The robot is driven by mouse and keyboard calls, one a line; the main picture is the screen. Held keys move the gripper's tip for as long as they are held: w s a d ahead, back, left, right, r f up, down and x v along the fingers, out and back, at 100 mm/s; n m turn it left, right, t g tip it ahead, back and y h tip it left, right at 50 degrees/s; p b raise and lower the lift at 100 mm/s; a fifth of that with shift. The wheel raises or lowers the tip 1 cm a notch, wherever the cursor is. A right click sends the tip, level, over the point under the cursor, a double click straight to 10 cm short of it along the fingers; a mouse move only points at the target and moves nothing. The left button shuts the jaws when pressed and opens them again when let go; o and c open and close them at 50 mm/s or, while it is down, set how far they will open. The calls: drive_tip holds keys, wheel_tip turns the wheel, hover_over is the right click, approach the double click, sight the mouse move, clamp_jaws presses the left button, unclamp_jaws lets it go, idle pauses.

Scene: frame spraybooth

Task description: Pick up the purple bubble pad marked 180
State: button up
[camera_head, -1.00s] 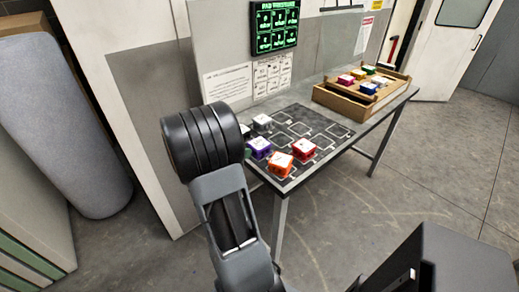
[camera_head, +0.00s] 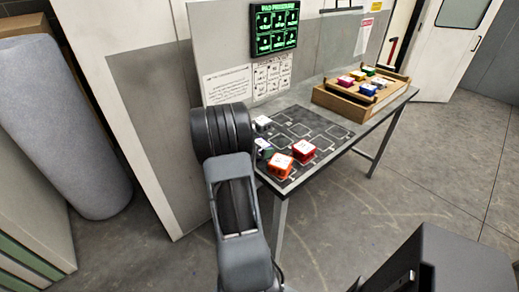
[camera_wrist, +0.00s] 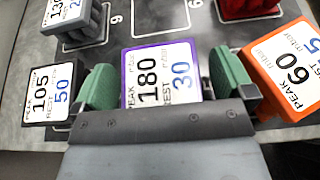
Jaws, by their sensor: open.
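The purple bubble pad (camera_wrist: 160,72) has a white top label reading PEAK 180 and REST 30. In the wrist view it sits at the middle, between the two green fingers of my gripper (camera_wrist: 165,85). The fingers are apart, one on each side of the pad; I cannot tell whether they touch it. The pad's lower part is hidden behind the gripper body. In the head view my arm hides most of the gripper, and the purple pad mostly lies behind it.
In the wrist view, a black pad marked 105 (camera_wrist: 50,95) is close left and an orange pad marked 60 (camera_wrist: 288,70) close right. A grey pad (camera_wrist: 75,20) and a red pad (camera_wrist: 245,8) stand beyond. A wooden tray of pads (camera_head: 345,104) stands at the table's far end.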

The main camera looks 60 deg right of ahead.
drive_tip(key=c, duration=0.9)
drive_tip(key=shift+r, duration=0.1)
